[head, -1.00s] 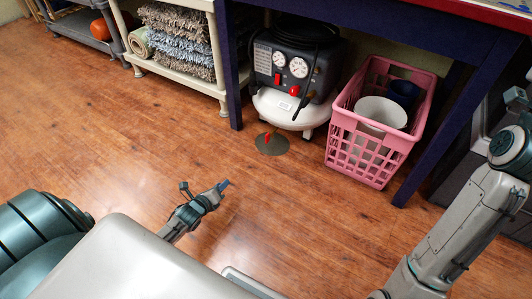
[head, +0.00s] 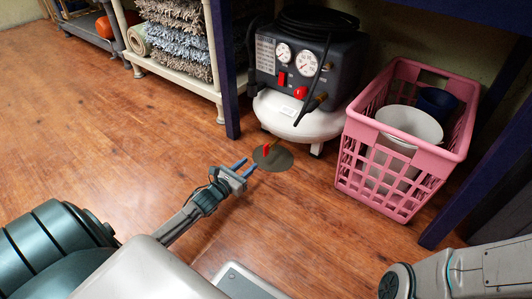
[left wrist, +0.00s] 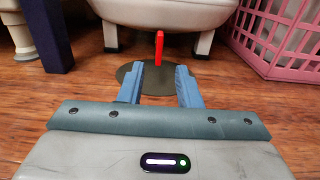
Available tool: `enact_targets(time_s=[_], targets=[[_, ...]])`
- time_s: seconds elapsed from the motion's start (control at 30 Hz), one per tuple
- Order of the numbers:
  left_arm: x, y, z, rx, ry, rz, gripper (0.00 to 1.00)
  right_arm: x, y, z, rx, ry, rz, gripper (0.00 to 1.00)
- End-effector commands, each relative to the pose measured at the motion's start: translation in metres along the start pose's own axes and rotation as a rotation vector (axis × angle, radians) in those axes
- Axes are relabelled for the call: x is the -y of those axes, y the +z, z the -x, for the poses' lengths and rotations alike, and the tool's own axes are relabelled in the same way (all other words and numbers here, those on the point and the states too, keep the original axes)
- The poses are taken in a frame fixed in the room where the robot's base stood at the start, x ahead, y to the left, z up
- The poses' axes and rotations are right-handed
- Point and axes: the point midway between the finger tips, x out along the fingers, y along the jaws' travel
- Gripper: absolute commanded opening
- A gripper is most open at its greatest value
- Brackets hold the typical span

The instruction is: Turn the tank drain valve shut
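The tank drain valve has a small red lever (head: 266,149) under the white tank (head: 300,117) of the air compressor. In the left wrist view the red lever (left wrist: 159,48) stands upright, straight ahead, between and beyond my fingertips. My left gripper (head: 243,165) is open and empty, low over the floor, just short of the lever and apart from it. Its two blue fingers also show in the left wrist view (left wrist: 161,76). The valve body behind the lever is too small to make out. My right gripper is outside the frames.
A dark round patch (head: 280,160) lies on the floor below the valve. A pink basket (head: 376,178) with a white bucket (head: 409,124) stands close at the right. A dark blue table leg (head: 223,80) stands to the left. The wooden floor in front is clear.

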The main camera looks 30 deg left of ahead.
Motion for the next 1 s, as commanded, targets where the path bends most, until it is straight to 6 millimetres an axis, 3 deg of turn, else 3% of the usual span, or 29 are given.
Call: enact_targets(time_s=[0.07, 0.7, 1.0], targets=[[0.000, -0.004, -0.013, 0.005, 0.003, -0.001, 0.31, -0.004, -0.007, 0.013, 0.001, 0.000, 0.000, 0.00], [-0.001, 0.000, -0.086, 0.001, 0.004, 0.003, 0.31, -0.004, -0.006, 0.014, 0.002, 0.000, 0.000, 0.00], [-0.001, 0.000, -0.094, 0.000, 0.002, 0.002, 0.31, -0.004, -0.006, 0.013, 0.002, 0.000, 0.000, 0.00]])
